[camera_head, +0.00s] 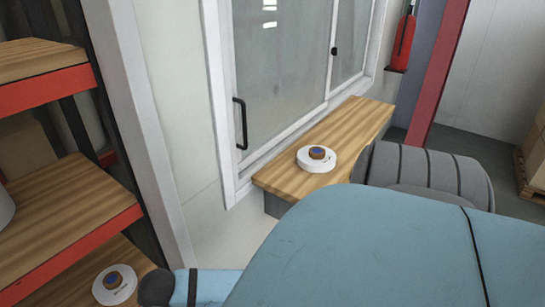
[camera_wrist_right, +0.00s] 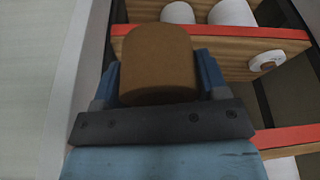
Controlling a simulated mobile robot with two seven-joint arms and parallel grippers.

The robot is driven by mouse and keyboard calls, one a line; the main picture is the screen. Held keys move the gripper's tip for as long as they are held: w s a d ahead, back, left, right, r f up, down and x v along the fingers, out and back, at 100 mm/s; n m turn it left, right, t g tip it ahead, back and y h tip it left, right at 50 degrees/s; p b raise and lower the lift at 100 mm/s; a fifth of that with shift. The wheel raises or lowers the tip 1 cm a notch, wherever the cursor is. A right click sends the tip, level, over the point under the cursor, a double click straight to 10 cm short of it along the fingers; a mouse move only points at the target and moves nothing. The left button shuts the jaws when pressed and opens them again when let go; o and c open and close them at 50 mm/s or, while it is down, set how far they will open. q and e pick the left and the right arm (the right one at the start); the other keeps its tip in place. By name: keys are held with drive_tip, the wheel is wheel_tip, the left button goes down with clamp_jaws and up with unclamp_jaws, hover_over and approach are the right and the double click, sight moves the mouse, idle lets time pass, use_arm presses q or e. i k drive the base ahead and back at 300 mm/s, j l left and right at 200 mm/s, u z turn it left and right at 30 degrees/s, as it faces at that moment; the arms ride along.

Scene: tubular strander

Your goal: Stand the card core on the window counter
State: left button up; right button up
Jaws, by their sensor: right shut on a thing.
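The card core (camera_wrist_right: 157,62) is a plain brown cylinder in the right wrist view. My right gripper (camera_wrist_right: 158,78) is shut on it, with one blue finger on each side. The core's far end is hidden. The window counter (camera_head: 352,125) is a wooden ledge below a sliding window in the head view. My blue arm covers much of the lower part of that view, and neither the held core nor my right gripper shows there. My left gripper is in neither view.
A red-edged wooden shelf (camera_head: 75,215) stands left, with another white roll (camera_head: 115,285) low down. A fire extinguisher (camera_head: 403,42) hangs beyond the window.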

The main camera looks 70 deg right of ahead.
sight(358, 125)
drive_tip(key=k+l, duration=0.2)
drive_tip(key=l, duration=0.2)
drive_tip(key=k+l+z, duration=0.15)
drive_tip(key=l, duration=0.2)
drive_tip(key=k+l, duration=0.2)
drive_tip(key=l, duration=0.25)
drive_tip(key=k+l+z, duration=0.15)
drive_tip(key=l, duration=0.25)
drive_tip(key=k+l, duration=0.15)
drive_tip(key=l, duration=0.25)
drive_tip(key=k+l+z, duration=0.15)
drive_tip(key=l, duration=0.3)
drive_tip(key=k+l, duration=0.15)
drive_tip(key=l, duration=0.25)
drive_tip(key=k+l+z, duration=0.15)
drive_tip(key=l, duration=0.3)
